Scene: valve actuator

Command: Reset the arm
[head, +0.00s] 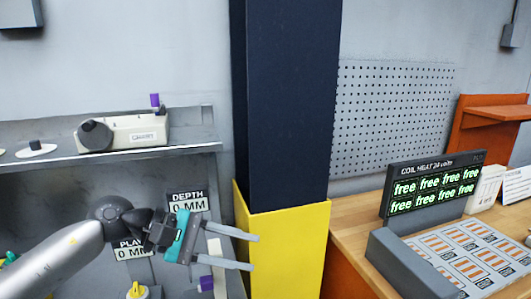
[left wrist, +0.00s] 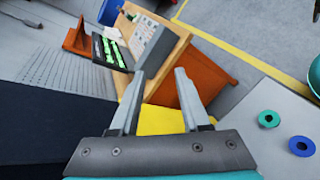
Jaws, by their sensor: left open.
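My left gripper (head: 248,251) is open and empty. In the head view its arm comes in from the lower left, and its fingers point right, in front of the yellow base of the column. In the left wrist view the two fingers (left wrist: 162,78) are spread apart with nothing between them. My right gripper is not in view. A beige device with a dark knob and a purple-topped part (head: 130,131) sits on the grey shelf at the left. Signs reading DEPTH 0 MM (head: 187,203) and PLAY 0 MM (head: 131,251) are below the shelf, the latter partly hidden by my arm.
A dark column with a yellow base (head: 285,245) stands close to the gripper. At the right, a wooden bench (head: 350,222) holds a display reading "free" (head: 435,190) and a printed panel (head: 475,255). In the left wrist view, a green ring (left wrist: 268,118) and blue ring (left wrist: 302,146) lie on a grey surface.

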